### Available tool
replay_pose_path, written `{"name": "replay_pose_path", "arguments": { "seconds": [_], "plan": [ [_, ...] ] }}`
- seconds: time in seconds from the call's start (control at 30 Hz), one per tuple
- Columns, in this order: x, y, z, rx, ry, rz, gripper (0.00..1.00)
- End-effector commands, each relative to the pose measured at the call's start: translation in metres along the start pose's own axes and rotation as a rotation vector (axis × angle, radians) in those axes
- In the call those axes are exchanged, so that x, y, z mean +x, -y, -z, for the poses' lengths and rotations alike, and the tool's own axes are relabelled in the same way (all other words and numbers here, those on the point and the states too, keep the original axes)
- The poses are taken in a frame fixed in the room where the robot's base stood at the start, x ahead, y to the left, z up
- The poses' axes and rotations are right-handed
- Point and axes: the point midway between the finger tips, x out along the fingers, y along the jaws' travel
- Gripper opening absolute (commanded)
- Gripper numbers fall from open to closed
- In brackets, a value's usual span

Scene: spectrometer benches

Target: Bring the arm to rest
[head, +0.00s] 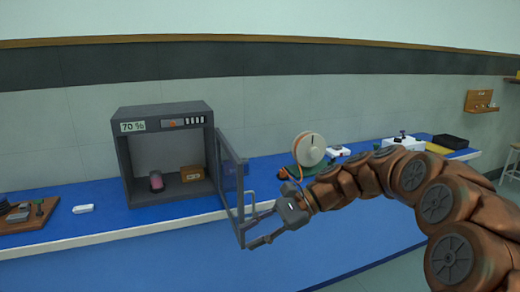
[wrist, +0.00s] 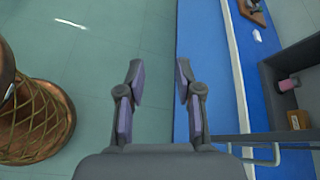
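My copper-coloured arm reaches in from the right in the head view. My gripper (head: 250,230) is at the open glass door of the grey cabinet (head: 125,165), in front of the bench edge. In the wrist view my gripper (wrist: 160,85) has its two fingers spread wide with nothing between them. The cabinet door (head: 231,185) stands swung open toward me, its handle (head: 250,205) close to the fingers. In the wrist view the handle (wrist: 265,153) lies to the right of the fingers, outside them. Whether the gripper touches the door cannot be told.
Inside the cabinet are a pink-and-dark cylinder (head: 156,181) and a brown box (head: 191,173). A white block (head: 83,209) and a wooden board (head: 30,222) lie on the blue bench left. A spool device (head: 311,150) stands right of the door. Floor (wrist: 110,40) is free below the gripper.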

Motion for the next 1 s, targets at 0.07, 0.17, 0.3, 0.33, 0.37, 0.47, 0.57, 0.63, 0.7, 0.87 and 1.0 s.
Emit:
{"name": "replay_pose_path", "arguments": {
  "seconds": [0.07, 0.17, 0.3, 0.33, 0.37, 0.47, 0.57, 0.63, 0.7, 0.87, 1.0],
  "plan": [
    [0.006, -0.021, -0.013, -0.051, -0.040, -0.049, 0.35],
    [0.012, -0.047, -0.023, -0.118, -0.096, -0.111, 0.35],
    [0.018, -0.087, -0.032, -0.207, -0.173, -0.203, 0.35],
    [0.018, -0.096, -0.033, -0.225, -0.188, -0.225, 0.35],
    [0.019, -0.106, -0.035, -0.242, -0.203, -0.246, 0.35],
    [0.018, -0.136, -0.037, -0.304, -0.259, -0.317, 0.35],
    [0.016, -0.166, -0.039, -0.365, -0.313, -0.388, 0.35],
    [0.013, -0.188, -0.039, -0.404, -0.349, -0.443, 0.35],
    [0.008, -0.210, -0.039, -0.443, -0.382, -0.496, 0.35],
    [-0.006, -0.259, -0.036, -0.524, -0.458, -0.622, 0.35],
    [-0.021, -0.302, -0.033, -0.586, -0.514, -0.735, 0.35]
  ]
}}
